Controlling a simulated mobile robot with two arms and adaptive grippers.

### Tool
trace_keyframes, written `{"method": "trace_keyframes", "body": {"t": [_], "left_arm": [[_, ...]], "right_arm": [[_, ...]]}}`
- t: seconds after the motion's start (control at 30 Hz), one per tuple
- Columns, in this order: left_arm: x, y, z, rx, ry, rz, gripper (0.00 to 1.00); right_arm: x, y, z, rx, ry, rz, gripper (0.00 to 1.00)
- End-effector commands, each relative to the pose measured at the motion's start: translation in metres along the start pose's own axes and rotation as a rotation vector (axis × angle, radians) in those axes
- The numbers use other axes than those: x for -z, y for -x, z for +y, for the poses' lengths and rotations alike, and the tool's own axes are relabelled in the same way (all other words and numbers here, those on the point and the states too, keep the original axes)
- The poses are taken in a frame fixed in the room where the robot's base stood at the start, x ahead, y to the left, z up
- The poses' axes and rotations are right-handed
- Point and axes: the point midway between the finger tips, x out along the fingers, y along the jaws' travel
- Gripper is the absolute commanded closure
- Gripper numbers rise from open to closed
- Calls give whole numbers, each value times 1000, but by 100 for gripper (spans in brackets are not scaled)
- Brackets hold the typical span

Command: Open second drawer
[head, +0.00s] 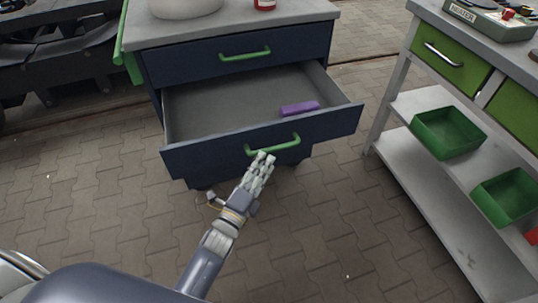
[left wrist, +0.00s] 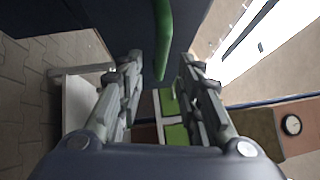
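A dark blue drawer cabinet (head: 237,52) with green handles stands in the upper middle of the head view. Its second drawer (head: 215,158) is pulled well out, and a purple object (head: 299,108) lies inside. The top drawer is closed. My left gripper (head: 262,165) is at the front of the second drawer, just below its green handle (head: 272,146). In the left wrist view the green handle (left wrist: 160,38) lies ahead, between the lines of the two fingers (left wrist: 160,72). The fingers are apart with nothing between their tips. My right gripper is not in view.
A grey workbench (head: 400,165) with green drawers and green bins (head: 448,132) stands at the right. Dark machinery (head: 60,55) is at the upper left. The paved floor in front of the cabinet is clear.

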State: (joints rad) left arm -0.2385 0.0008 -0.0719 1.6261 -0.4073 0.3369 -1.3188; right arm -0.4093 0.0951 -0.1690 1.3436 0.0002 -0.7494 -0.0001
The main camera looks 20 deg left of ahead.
Motion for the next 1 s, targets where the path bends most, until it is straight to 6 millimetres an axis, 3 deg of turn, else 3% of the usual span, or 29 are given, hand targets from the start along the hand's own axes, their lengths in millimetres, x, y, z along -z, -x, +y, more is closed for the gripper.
{"method": "trace_keyframes", "body": {"t": [0.2,0.4,1.0], "left_arm": [[0,44,1,-2,2,-1,67],[0,65,0,0,1,-1,67],[0,69,0,0,1,-1,67]], "right_arm": [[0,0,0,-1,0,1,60],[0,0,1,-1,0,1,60],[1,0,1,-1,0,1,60]]}}
